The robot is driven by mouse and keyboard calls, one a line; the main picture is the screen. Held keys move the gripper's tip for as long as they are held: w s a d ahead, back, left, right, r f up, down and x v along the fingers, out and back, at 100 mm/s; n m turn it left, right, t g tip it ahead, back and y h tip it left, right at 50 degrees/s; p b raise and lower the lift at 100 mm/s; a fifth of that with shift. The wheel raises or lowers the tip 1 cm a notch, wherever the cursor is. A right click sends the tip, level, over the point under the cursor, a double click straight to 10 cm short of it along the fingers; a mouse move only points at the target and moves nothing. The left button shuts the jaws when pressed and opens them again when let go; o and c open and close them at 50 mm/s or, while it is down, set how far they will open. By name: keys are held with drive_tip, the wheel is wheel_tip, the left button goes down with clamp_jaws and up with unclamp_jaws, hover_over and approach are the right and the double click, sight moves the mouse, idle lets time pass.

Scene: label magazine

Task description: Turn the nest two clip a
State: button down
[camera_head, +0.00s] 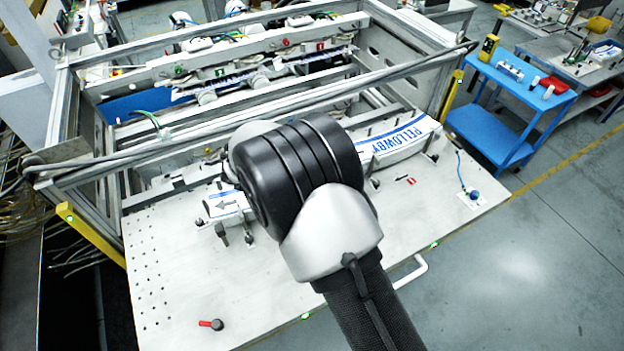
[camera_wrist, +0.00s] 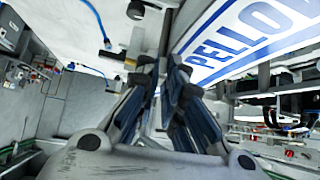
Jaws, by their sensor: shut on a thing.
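My gripper (camera_wrist: 163,68) shows in the wrist view with its two dark fingers close together, shut on a small part, apparently a clip. That part is mostly hidden between the fingertips. The fingers are beside the edge of a white label strip with blue PELLOWBY lettering (camera_wrist: 245,38). In the head view the same label (camera_head: 399,143) lies curved on the white bench, right of my arm. My wrist hides my gripper and the part there. Several dark clips or posts stand along the label edges, including one (camera_head: 434,157) at the label's right end.
A second label with an arrow (camera_head: 227,204) lies left of my arm. A metal frame (camera_head: 300,75) with bars stands behind the bench (camera_head: 180,270). A red-and-black handle (camera_head: 211,324) lies at the front left. A blue cart (camera_head: 520,85) stands at the right. The bench front is mostly clear.

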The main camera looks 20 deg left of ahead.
drive_tip(key=shift+w+r+m+h, duration=0.1)
drive_tip(key=shift+m+h, duration=0.3)
drive_tip(key=shift+m, duration=0.1)
drive_tip(key=c, duration=1.7)
unclamp_jaws()
drive_tip(key=v, duration=1.2)
drive_tip(key=shift+w+r, duration=0.1)
